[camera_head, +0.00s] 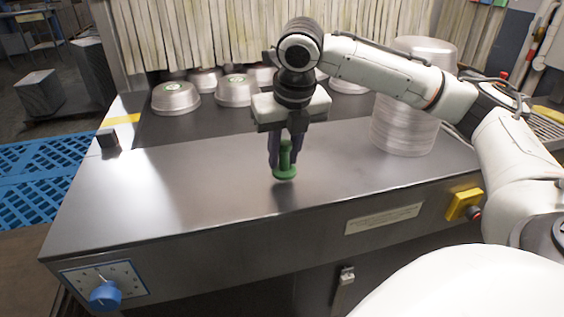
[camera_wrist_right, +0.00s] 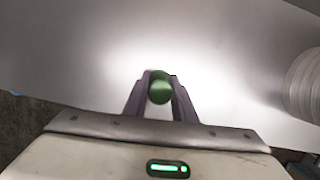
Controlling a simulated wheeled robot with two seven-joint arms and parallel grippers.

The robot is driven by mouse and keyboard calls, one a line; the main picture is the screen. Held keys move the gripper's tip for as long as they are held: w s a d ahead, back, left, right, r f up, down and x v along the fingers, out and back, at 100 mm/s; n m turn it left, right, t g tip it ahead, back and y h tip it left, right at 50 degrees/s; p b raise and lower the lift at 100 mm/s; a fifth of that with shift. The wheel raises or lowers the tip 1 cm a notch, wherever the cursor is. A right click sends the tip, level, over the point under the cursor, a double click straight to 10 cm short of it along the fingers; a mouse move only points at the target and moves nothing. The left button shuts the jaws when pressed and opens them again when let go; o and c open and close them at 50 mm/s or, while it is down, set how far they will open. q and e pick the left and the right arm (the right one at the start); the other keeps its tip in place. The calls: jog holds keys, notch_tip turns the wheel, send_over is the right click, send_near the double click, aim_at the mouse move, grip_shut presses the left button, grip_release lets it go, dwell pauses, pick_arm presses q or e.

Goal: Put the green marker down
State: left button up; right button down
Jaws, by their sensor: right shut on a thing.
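The green marker (camera_head: 285,162) is a small upright piece with a round knob on top and a wider foot. My right gripper (camera_head: 286,150) is shut on its upper part, in the middle of the metal counter (camera_head: 220,205). The marker's foot is very near the counter top; I cannot tell whether it touches. In the right wrist view the round green top of the marker (camera_wrist_right: 160,90) sits between the two purple fingers of my right gripper (camera_wrist_right: 160,88). My left gripper is not in view.
A tall stack of metal pans (camera_head: 403,130) stands right of my right gripper. Several upturned pans (camera_head: 176,97) sit behind, before a strip curtain (camera_head: 200,35). The counter around the marker is clear. A blue knob (camera_head: 105,295) and yellow switch (camera_head: 463,205) are on its front.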

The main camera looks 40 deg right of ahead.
notch_tip(320, 180, down, 2)
jog(key=c, duration=1.5)
grip_release()
jog(key=shift+o, duration=0.2)
jog(key=shift+r, duration=0.1)
jog(key=p+v, duration=0.1)
jog(key=v, duration=1.1)
jog(key=shift+p, duration=0.4)
